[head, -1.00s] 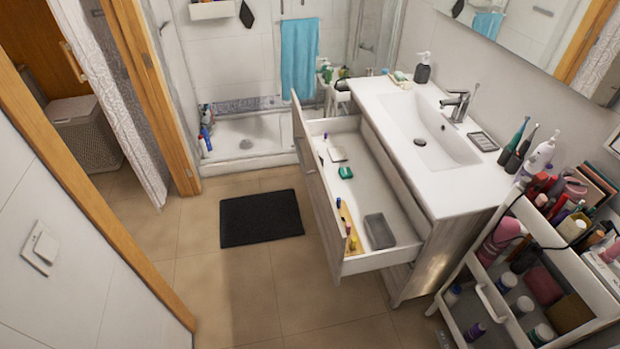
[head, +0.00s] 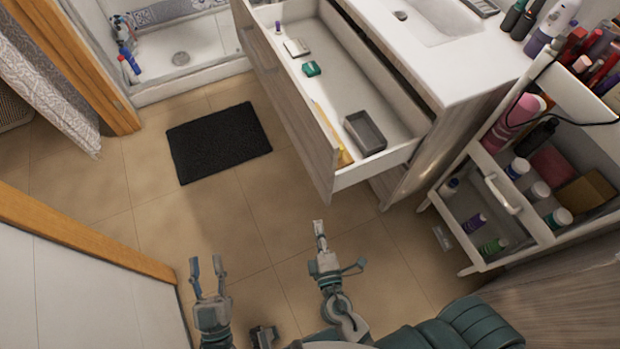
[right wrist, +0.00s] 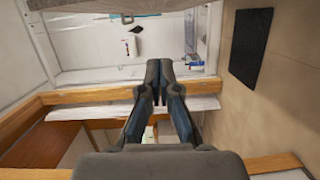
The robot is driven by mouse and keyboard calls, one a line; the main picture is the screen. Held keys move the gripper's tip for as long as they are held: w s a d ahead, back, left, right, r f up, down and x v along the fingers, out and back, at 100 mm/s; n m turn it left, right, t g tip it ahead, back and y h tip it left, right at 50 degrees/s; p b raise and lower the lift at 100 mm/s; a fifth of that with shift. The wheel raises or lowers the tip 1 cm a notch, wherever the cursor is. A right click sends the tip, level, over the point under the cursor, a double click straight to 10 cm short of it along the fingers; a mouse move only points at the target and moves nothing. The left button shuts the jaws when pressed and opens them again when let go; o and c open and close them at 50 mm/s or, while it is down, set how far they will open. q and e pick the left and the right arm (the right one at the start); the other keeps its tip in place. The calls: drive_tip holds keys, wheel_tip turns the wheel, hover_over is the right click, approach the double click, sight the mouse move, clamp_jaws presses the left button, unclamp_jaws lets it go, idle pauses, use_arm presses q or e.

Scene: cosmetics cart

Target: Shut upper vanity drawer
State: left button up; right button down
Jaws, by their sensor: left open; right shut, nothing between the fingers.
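The upper vanity drawer (head: 318,124) stands pulled well out from the vanity (head: 432,140), with a wood-grain front and white inside. It holds a grey tray (head: 366,133), a green item (head: 311,69), a pale item (head: 297,47) and a yellow strip. My left gripper (head: 208,268) is open and empty, low in the head view over the floor. My right gripper (head: 318,228) is shut and empty, just below the drawer's near corner and apart from it. In the right wrist view its fingers (right wrist: 160,82) are together.
A white cart (head: 515,211) with bottles and cosmetics stands right of the vanity. A black mat (head: 218,142) lies on the tiled floor left of the drawer. A wooden door frame (head: 80,231) is at left. Floor around the mat is clear.

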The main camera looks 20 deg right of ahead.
use_arm(q)
drive_tip(key=f+g+p, duration=0.2)
drive_tip(key=f+g, duration=0.1)
drive_tip(key=f+g+p, duration=0.1)
drive_tip(key=f+g, duration=0.1)
drive_tip(key=shift+w+a+y, duration=0.1)
drive_tip(key=shift+w+y, duration=0.15)
drive_tip(key=shift+y, duration=0.15)
use_arm(e)
drive_tip(key=w+d+r, duration=0.1)
drive_tip(key=w+d, duration=0.5)
drive_tip(key=w, duration=0.4)
drive_tip(key=shift+d, duration=0.25)
use_arm(q)
drive_tip(key=shift+a+f, duration=0.1)
use_arm(e)
drive_tip(key=shift+a, duration=0.1)
